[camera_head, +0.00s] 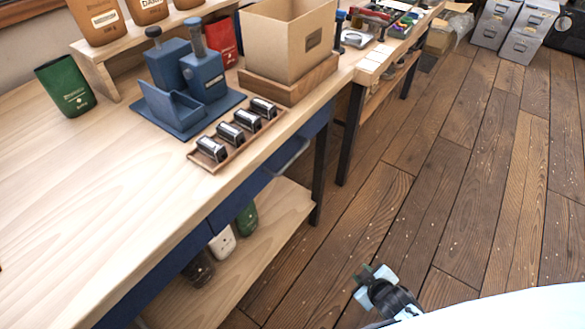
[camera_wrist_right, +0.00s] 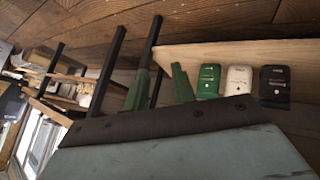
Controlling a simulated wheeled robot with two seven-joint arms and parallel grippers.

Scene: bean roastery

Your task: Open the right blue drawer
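The right blue drawer (camera_head: 262,174) is set under the front edge of the wooden workbench in the head view. Its front looks flush, and a pale grey handle (camera_head: 291,155) sticks out from it. The left blue drawer (camera_head: 160,277) is beside it, nearer to me. My right gripper (camera_head: 375,286) is low over the floor, to the right of and below the drawer, apart from it. Its fingers are apart with nothing between them. Its two green fingers (camera_wrist_right: 160,88) also show apart in the right wrist view. My left gripper is out of view.
The workbench (camera_head: 110,150) carries a blue tamping stand (camera_head: 185,90), a tray of small metal items (camera_head: 205,163) and a cardboard box (camera_head: 290,40). Bags stand on the lower shelf (camera_head: 275,215). A dark table leg (camera_head: 321,170) stands near the drawer's far end. The floor to the right is free.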

